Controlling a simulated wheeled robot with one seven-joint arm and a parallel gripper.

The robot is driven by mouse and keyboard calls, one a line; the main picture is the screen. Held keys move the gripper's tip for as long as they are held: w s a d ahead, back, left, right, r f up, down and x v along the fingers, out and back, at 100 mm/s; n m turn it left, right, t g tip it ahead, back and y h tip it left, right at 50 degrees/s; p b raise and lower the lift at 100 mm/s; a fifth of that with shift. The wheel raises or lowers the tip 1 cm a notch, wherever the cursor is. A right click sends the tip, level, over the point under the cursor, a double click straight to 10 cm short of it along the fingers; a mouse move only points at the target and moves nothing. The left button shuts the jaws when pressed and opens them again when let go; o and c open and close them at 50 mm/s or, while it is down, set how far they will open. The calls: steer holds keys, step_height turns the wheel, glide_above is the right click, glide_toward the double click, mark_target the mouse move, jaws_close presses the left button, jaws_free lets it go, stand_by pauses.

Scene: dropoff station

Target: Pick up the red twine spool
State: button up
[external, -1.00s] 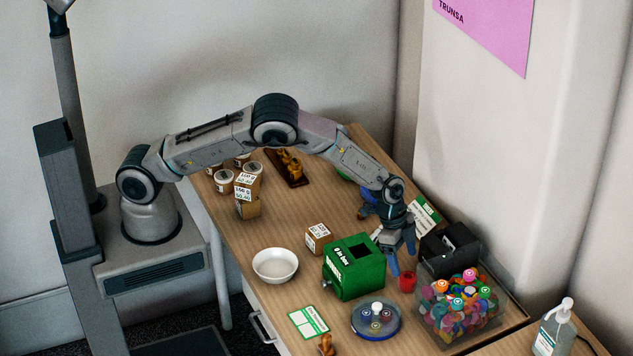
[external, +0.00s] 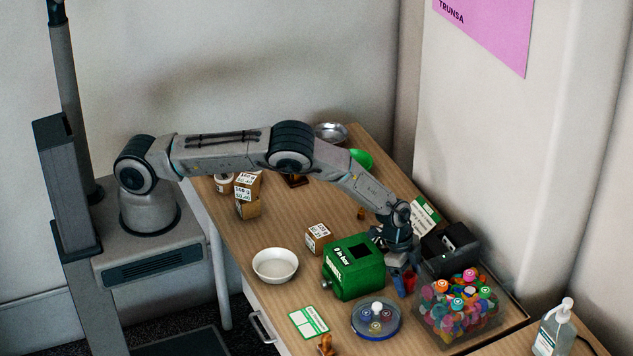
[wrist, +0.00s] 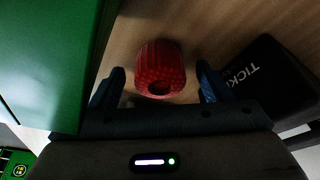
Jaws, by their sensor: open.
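The red twine spool (wrist: 160,66) stands on the wooden table and shows in the wrist view between the two blue fingers. In the external view it is a small patch of red (external: 409,281), mostly hidden behind my gripper. My gripper (external: 404,284) points down with its fingers low, one on either side of the spool. In the wrist view my gripper (wrist: 160,88) is open, with a gap between each finger and the spool.
A green box (external: 354,272) stands close on the left of my gripper. A black device (external: 452,246) and a clear bin (external: 460,318) of colourful pieces are close on the right. A round dish (external: 376,322) lies in front. A white bowl (external: 275,265) is further left.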

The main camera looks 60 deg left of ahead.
steer(key=c, duration=1.1)
steer(key=shift+o, duration=0.2)
steer(key=shift+r, duration=0.2)
